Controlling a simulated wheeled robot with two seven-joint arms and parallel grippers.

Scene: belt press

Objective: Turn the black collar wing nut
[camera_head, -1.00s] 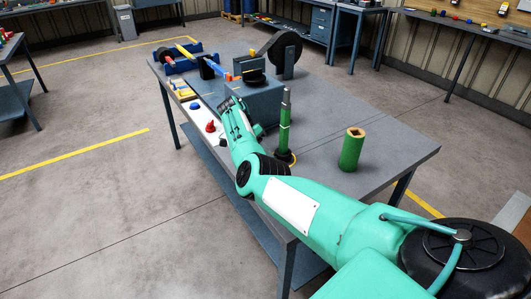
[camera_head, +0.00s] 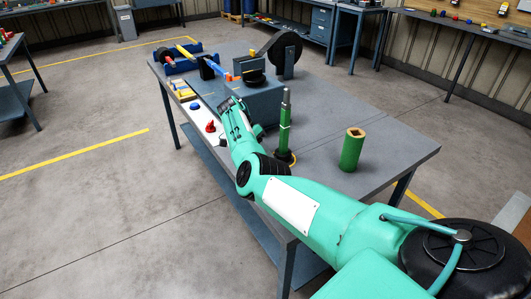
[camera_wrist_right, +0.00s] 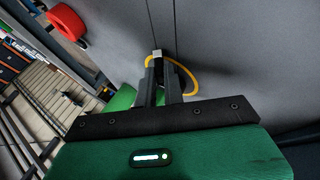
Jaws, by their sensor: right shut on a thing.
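My right arm comes in from the lower right over the bench, and its end (camera_head: 234,106) is beside the blue-grey press block (camera_head: 262,106). In the right wrist view my right gripper (camera_wrist_right: 161,66) has its two dark fingers close together, shut on a small part. A pale tip (camera_wrist_right: 157,53) shows at the fingertips. The fingers hide most of the held part, so I cannot tell whether it is the black collar wing nut. A yellow loop (camera_wrist_right: 190,75) curves beside the fingers. My left gripper is not in view.
A green post (camera_head: 285,130) and a green cylinder with a square hole (camera_head: 351,152) stand on the bench (camera_head: 385,165). A black wheel (camera_head: 285,52) and a blue tray (camera_head: 180,63) are at the back. A red knob (camera_head: 210,127) is at the left edge.

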